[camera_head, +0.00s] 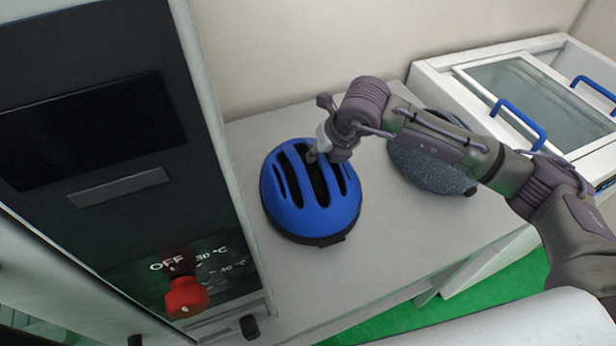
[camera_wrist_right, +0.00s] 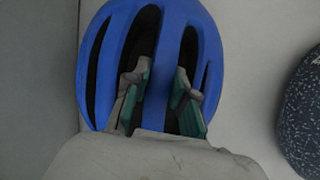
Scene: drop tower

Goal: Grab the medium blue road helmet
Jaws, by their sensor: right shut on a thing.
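The blue road helmet (camera_head: 315,215) sits on the light grey table, with long dark vents along its shell. My right gripper (camera_head: 312,157) reaches down onto its far upper part. In the right wrist view, the two fingers (camera_wrist_right: 159,90) go into vents on either side of a blue rib of the helmet (camera_wrist_right: 210,45) and are shut on it. The fingertips are partly hidden inside the vents. The helmet appears to rest on the table. My left gripper is not in view.
A dark speckled helmet (camera_head: 430,170) lies to the right, partly behind my right arm; it also shows in the right wrist view (camera_wrist_right: 302,115). A dark panel with a red knob (camera_head: 186,297) stands at left. A white unit with blue handles (camera_head: 520,125) is at right. The table (camera_head: 370,265) is clear in front.

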